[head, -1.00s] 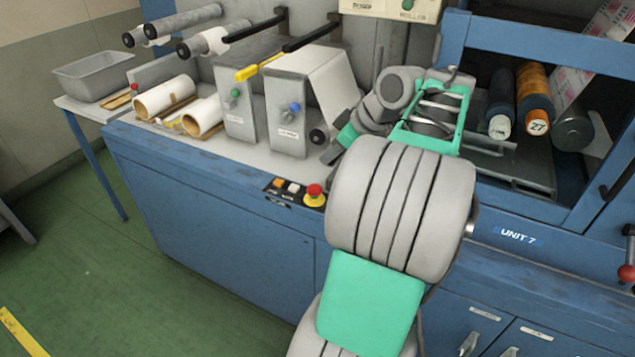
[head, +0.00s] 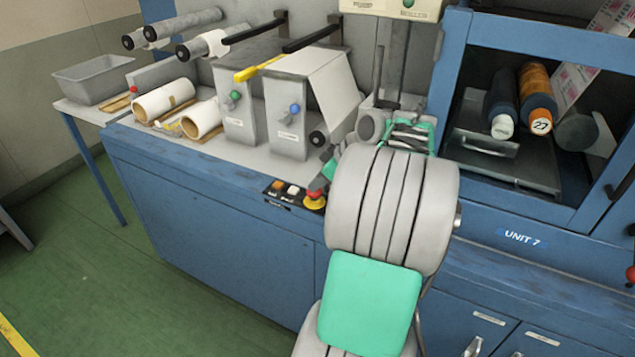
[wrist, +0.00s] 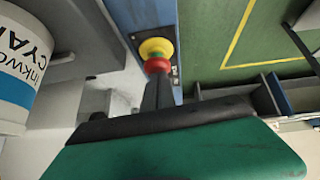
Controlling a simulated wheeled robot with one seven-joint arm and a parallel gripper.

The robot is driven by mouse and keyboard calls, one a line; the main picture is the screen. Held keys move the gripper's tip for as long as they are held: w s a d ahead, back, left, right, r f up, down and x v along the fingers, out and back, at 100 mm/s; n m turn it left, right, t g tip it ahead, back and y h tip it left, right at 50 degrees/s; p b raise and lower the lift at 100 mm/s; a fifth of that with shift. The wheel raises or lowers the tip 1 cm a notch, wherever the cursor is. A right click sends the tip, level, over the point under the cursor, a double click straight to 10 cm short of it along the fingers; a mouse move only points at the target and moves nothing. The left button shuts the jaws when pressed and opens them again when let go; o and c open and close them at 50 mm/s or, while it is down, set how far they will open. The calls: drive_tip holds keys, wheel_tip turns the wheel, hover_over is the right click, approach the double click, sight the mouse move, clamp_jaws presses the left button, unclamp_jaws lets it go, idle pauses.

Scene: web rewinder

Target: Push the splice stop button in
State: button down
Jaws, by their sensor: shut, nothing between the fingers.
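The splice stop button appears to be the red mushroom button with a yellow collar (head: 315,203) on the front edge of the blue cabinet. In the wrist view the button (wrist: 157,65) sits straight beyond the fingertips, with its yellow collar behind the red cap. My gripper (wrist: 157,82) is shut and empty. Its dark fingers point at the red cap and overlap it in the picture; I cannot tell whether they touch. In the head view the gripper tip (head: 319,184) shows just above the button, and my arm hides most of the gripper.
Beside the button are an orange and a white button (head: 284,188) on the same panel. Two grey boxes with a green knob (head: 235,97) and a blue knob (head: 294,108) stand behind. A white cyan ink container (wrist: 18,75) is close at left in the wrist view.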

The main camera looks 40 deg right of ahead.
sight(316, 193)
wheel_tip(316, 193, down, 2)
drive_tip(key=shift+s+f+b, duration=0.15)
drive_tip(key=shift+f+b, duration=0.05)
drive_tip(key=shift+b, duration=0.55)
drive_tip(key=shift+a, duration=0.1)
drive_tip(key=shift+s+f, duration=0.1)
drive_tip(key=shift+f, duration=0.05)
drive_tip(key=r+p, duration=0.1)
drive_tip(key=r, duration=0.1)
drive_tip(key=r+p, duration=0.1)
drive_tip(key=r, duration=0.1)
drive_tip(key=r+p, duration=0.2)
drive_tip(key=shift+w+a, duration=0.1)
drive_tip(key=shift+w, duration=0.15)
drive_tip(key=v, duration=0.9)
drive_tip(key=shift+p, duration=0.45)
drive_tip(key=shift+s+r, duration=0.1)
drive_tip(key=shift+s, duration=0.05)
